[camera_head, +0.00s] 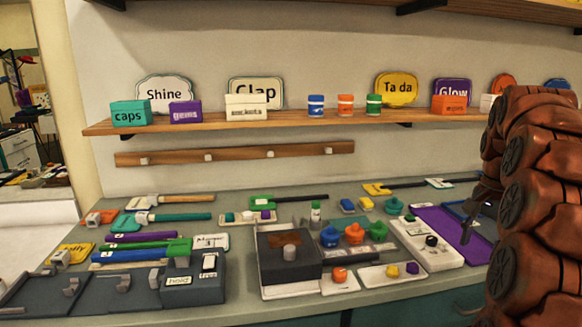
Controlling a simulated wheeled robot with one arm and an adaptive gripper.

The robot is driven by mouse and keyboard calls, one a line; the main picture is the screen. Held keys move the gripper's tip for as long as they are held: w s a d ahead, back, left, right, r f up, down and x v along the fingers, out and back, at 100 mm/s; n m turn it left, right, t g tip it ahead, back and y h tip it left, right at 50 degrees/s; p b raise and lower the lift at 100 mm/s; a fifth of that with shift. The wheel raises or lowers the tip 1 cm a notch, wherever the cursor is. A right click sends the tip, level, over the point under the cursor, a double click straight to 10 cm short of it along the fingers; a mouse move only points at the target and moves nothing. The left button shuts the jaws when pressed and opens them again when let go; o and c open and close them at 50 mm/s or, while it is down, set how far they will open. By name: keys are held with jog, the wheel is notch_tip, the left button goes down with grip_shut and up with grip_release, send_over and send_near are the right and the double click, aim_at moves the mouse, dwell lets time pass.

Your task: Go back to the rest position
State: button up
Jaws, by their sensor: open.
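My arm, in rust-brown segments, fills the right edge of the head view. My gripper (478,212) shows as a dark shape at the arm's left side, above the right part of the counter near a purple tray (452,226). It is partly hidden behind the arm. Its jaws are open, and I see nothing held in it.
The counter holds a dark box (290,258), a white panel with a black knob (428,243), a grey switch box (195,282) and several coloured handles at left. Above runs a wooden shelf (210,124) with labelled boxes, and a peg rail (235,153).

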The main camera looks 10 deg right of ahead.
jog(key=s+a+f+n, duration=0.2)
jog(key=s+a+n, duration=0.1)
jog(key=a, duration=0.4)
jog(key=s+a+f+n+g, duration=0.1)
jog(key=s+a+f+n, duration=0.1)
jog(key=a, duration=0.6)
jog(key=s+a+f+n, duration=0.2)
jog(key=s+a+n, duration=0.1)
jog(key=a, duration=0.4)
jog(key=s+a+f+n+g, duration=0.1)
jog(key=s+a+f+n, duration=0.3)
jog(key=s, duration=0.5)
jog(key=s+a+f+n+g, duration=0.1)
jog(key=s+a+f+n, duration=0.1)
jog(key=s+a+f, duration=0.55)
notch_tip(320, 180, up, 16)
jog(key=d+t+p, duration=0.1)
jog(key=p, duration=1.1)
jog(key=shift+s+d+f+p, duration=0.15)
jog(key=shift+s+f+p, duration=0.05)
jog(key=shift+p, duration=0.2)
jog(key=shift+c, duration=0.4)
